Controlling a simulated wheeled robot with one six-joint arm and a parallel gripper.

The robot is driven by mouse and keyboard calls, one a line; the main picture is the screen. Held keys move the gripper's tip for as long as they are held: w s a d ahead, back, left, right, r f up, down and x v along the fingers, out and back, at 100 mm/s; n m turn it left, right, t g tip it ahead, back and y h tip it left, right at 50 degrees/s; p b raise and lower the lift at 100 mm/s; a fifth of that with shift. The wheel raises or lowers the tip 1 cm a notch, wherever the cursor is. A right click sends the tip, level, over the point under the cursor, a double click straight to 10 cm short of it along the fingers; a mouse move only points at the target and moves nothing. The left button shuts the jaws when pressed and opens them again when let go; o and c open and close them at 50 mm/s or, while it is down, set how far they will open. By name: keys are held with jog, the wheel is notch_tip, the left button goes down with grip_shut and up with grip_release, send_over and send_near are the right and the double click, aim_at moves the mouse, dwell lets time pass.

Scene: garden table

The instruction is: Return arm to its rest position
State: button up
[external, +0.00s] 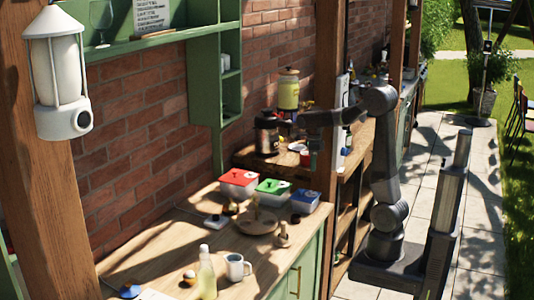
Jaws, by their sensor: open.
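My gripper (314,154) is at the end of my dark arm, which rises from the base on the paving and reaches left, bent at the elbow. The gripper points down and is open, with nothing seen between its fingers. It hangs in the air near the wooden post, above and behind the right end of the near counter. Its fingers are small and partly lost against the dark background.
The near counter (130,262) holds containers with red (239,177) and green (272,186) lids, a wooden stand (257,222), a white mug (237,267) and a bottle (207,275). A wooden post (326,90) stands close to my arm. Paving at right is open.

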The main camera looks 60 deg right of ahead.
notch_tip(320, 180, down, 12)
jog(key=shift+f, duration=0.1)
jog(key=n, duration=1)
jog(key=shift+n, duration=0.4)
jog(key=n, duration=0.5)
jog(key=shift+n, duration=0.3)
jog(key=n+p, duration=0.1)
jog(key=n, duration=0.4)
jog(key=shift+n, duration=0.3)
